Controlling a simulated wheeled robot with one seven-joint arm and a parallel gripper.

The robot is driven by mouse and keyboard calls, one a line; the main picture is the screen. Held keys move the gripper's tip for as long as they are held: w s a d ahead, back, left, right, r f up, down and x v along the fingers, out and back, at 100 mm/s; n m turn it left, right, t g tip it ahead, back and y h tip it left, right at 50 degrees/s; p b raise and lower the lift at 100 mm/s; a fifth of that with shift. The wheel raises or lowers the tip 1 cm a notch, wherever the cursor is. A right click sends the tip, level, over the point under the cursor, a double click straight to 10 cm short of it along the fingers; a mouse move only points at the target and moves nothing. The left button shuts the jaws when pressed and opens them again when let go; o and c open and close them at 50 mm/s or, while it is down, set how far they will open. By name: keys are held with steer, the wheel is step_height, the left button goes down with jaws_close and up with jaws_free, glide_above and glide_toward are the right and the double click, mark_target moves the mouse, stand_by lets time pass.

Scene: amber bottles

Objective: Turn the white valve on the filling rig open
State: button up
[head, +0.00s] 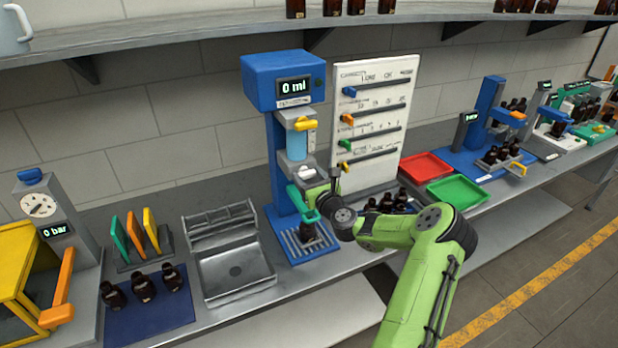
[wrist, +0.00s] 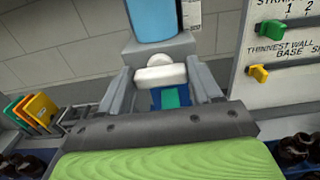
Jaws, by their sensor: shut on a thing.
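The filling rig (head: 283,75) is a blue stand with a display reading 0 ml, a yellow lever (head: 305,125) and a light-blue cylinder (head: 297,146). The white valve (wrist: 160,76) is a pale bar with a round hub, lying crosswise under the cylinder. It also shows small in the head view (head: 306,173), partly hidden. My gripper (wrist: 162,88) has a finger on each side of the valve bar and is shut on it. In the head view my gripper (head: 316,186) is at the rig's front, below the cylinder.
A teal part (head: 301,202) sits just below my gripper, above a dark bottle (head: 308,230) on the rig's slatted base. A white board with coloured sliders (head: 375,110) stands close on the right.

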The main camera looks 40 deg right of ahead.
steer(key=shift+n, duration=0.3)
steer(key=n+b, duration=0.2)
steer(key=n, duration=0.1)
steer(key=shift+a+f+n, duration=0.1)
steer(key=shift+n, duration=0.2)
steer(key=n+b, duration=0.3)
steer(key=n, duration=0.1)
steer(key=shift+a+f+n, duration=0.1)
steer(key=shift+n, duration=0.2)
steer(key=n+b, duration=0.3)
steer(key=n, duration=0.1)
steer(key=shift+f+b, duration=0.1)
steer(key=shift+b, duration=0.3)
steer(key=n+b, duration=0.3)
steer(key=n, duration=0.1)
steer(key=shift+b, duration=0.4)
steer(key=shift+n, duration=0.3)
steer(key=o, duration=1.1)
steer(key=shift+c, duration=0.2)
